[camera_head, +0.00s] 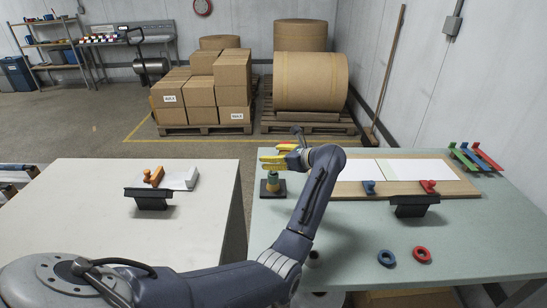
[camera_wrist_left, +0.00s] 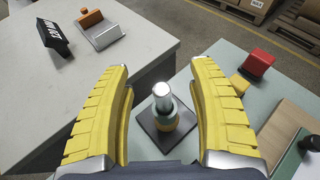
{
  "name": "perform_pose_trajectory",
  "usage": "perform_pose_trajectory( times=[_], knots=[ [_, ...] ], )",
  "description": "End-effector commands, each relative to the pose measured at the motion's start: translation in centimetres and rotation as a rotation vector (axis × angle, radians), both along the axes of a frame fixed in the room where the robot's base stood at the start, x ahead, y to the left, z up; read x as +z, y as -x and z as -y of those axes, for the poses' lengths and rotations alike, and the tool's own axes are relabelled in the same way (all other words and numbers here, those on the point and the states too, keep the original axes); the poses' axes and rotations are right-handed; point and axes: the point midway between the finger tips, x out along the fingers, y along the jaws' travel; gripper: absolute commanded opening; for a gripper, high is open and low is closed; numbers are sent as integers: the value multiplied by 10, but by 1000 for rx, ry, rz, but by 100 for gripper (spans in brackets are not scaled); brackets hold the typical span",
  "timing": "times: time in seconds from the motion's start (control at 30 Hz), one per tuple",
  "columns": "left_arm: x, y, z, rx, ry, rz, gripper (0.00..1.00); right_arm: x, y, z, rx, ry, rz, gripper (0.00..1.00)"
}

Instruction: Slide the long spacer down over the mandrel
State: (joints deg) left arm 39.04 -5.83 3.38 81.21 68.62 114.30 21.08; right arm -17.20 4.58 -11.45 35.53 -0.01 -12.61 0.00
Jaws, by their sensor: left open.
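The mandrel (camera_wrist_left: 162,93) is a silver post with a rounded top. It stands upright on a dark square base (camera_wrist_left: 148,126), which also shows in the head view (camera_head: 263,191). I cannot tell for sure which of these is the long spacer. My left gripper (camera_head: 285,158) is above the mandrel. In the left wrist view its yellow fingers (camera_wrist_left: 168,78) are open, one on each side of the post with gaps, and nothing is held between them. My right gripper is not in view.
A red block (camera_wrist_left: 258,63) and a yellow block (camera_wrist_left: 239,84) stand beyond the right finger. A blue ring (camera_head: 386,258) and a red ring (camera_head: 422,254) lie at the green table's front. A board with white sheets (camera_head: 415,169) lies right. A gap separates the white table (camera_head: 90,220).

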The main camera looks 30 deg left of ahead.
Motion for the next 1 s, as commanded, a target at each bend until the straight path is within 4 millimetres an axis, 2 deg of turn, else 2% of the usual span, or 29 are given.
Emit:
perform_pose_trajectory(
  times=[0.17, 0.7, 1.0],
  knots=[
    [1, 0, 5, -1, 2, 0, 60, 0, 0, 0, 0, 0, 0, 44],
    [26, 7, 63, -1, 2, 1, 60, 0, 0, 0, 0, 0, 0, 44],
    [29, 8, 69, 0, 0, 0, 60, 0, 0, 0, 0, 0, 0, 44]
  ],
)
